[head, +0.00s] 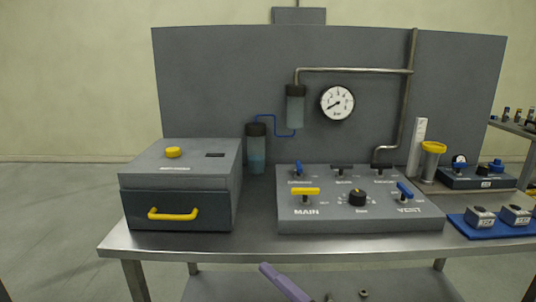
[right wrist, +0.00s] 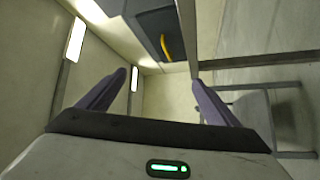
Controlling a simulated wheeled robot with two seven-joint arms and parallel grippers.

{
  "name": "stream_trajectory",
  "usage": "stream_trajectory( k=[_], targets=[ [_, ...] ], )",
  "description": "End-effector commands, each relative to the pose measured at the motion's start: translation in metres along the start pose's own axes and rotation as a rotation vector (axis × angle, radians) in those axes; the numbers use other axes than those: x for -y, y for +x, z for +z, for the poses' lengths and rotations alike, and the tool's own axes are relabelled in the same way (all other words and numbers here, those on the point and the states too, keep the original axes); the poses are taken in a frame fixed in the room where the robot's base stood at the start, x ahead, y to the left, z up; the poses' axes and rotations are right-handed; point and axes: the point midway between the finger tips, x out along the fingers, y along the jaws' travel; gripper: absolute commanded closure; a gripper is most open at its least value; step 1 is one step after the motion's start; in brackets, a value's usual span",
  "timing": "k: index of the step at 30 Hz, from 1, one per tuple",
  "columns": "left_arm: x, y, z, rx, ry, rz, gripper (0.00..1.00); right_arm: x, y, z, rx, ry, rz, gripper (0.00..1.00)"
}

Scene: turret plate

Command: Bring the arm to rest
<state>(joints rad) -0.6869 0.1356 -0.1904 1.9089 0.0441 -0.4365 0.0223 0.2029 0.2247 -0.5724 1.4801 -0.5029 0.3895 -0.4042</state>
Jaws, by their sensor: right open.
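My right gripper (right wrist: 160,77) is open in the right wrist view. Its two purple-grey fingers are spread wide, with nothing between them. In the head view a purple finger shows at the bottom edge, in front of the table; I cannot tell for certain which hand it belongs to. The grey drawer box (head: 180,211) stands on the left of the table, its yellow handle (head: 172,214) facing front and its drawer shut. The box also shows beyond the fingers in the right wrist view (right wrist: 148,22), apart from them. My left gripper is not identifiable in view.
The steel table (head: 255,243) has a bare front strip and a lower shelf (head: 390,284) with small parts. The valve panel (head: 330,224) fills its middle. A blue mat (head: 484,230) with small blocks lies at right. A gauge (head: 338,103) and pipes hang on the grey backboard (head: 220,80).

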Motion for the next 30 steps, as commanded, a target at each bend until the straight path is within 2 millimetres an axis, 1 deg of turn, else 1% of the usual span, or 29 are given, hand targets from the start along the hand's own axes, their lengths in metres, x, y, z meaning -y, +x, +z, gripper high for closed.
stream_trajectory(
  k=[1,2,3,5,6,7,8,9,11,12,15,16,18,21,24,30],
  targets=[
    [0.000,0.000,0.000,0.001,0.000,0.000,0.69,0.019,-0.025,0.013,0.115,0.142,-0.009,0.15],
    [0.000,0.000,0.000,0.001,0.000,0.000,0.69,0.030,-0.040,0.021,0.184,0.226,-0.013,0.15],
    [0.000,0.000,0.001,0.001,0.000,0.000,0.69,0.044,-0.062,0.032,0.278,0.337,-0.019,0.15],
    [0.000,0.000,0.001,0.001,0.000,0.001,0.69,0.069,-0.100,0.045,0.421,0.502,-0.030,0.15],
    [0.000,0.000,0.001,0.001,0.000,0.001,0.69,0.085,-0.125,0.050,0.511,0.603,-0.037,0.15],
    [-0.001,0.000,0.001,0.001,0.000,0.001,0.69,0.098,-0.145,0.053,0.577,0.676,-0.042,0.15],
    [-0.001,0.000,0.001,0.001,0.000,0.001,0.69,0.109,-0.164,0.055,0.641,0.746,-0.047,0.15],
    [-0.001,0.000,0.001,0.001,0.000,0.001,0.69,0.124,-0.191,0.055,0.725,0.835,-0.053,0.15],
    [-0.001,0.000,0.001,0.001,0.000,0.001,0.69,0.145,-0.229,0.051,0.842,0.958,-0.061,0.15],
    [-0.001,0.000,0.001,0.001,0.000,0.001,0.69,0.157,-0.253,0.047,0.913,1.029,-0.066,0.15],
    [-0.001,0.000,0.001,0.001,0.000,0.001,0.69,0.180,-0.303,0.034,1.063,1.176,-0.075,0.15],
    [-0.001,0.000,0.001,0.001,0.000,0.001,0.69,0.185,-0.315,0.029,1.100,1.210,-0.077,0.15],
    [-0.001,0.000,0.001,0.001,0.000,0.001,0.69,0.194,-0.337,0.021,1.167,1.272,-0.081,0.15],
    [-0.001,0.000,0.001,0.001,0.000,0.001,0.69,0.200,-0.355,0.013,1.223,1.322,-0.083,0.15],
    [-0.001,0.000,0.001,0.001,0.000,0.001,0.69,0.203,-0.360,0.010,1.241,1.339,-0.084,0.15],
    [0.000,0.000,0.000,0.000,0.000,0.001,0.69,0.203,-0.360,0.010,1.240,1.338,-0.085,0.15]
  ],
)
